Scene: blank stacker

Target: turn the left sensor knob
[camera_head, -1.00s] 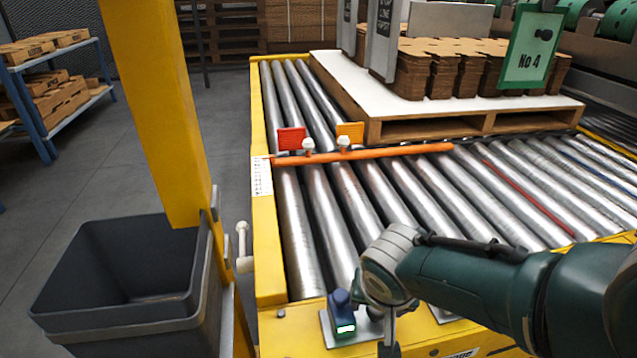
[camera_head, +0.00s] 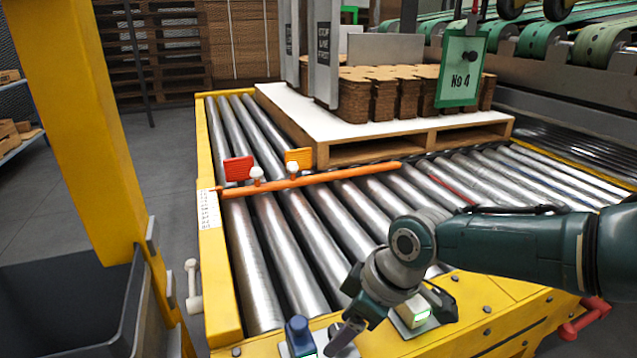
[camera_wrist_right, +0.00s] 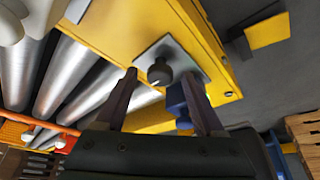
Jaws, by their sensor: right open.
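The left sensor is a blue housing (camera_head: 298,334) on a plate at the near left of the yellow frame. In the right wrist view, a dark round knob (camera_wrist_right: 159,72) sits on a grey plate beside the blue housing (camera_wrist_right: 178,101). My right gripper (camera_head: 345,338) is just right of the blue housing in the head view and hides the knob there. In the right wrist view its open fingers (camera_wrist_right: 160,80) point at the knob, one on each side; contact cannot be told. A pale sensor with a green display (camera_head: 414,316) is further right. My left gripper is not in view.
Rollers (camera_head: 285,265) lie behind the sensors, crossed by an orange bar (camera_head: 340,175). A pallet (camera_head: 375,151) with cardboard stands on them. A yellow post (camera_head: 75,130) and a dark bin (camera_head: 60,310) are at left. A red handle (camera_head: 585,318) is at the right front edge.

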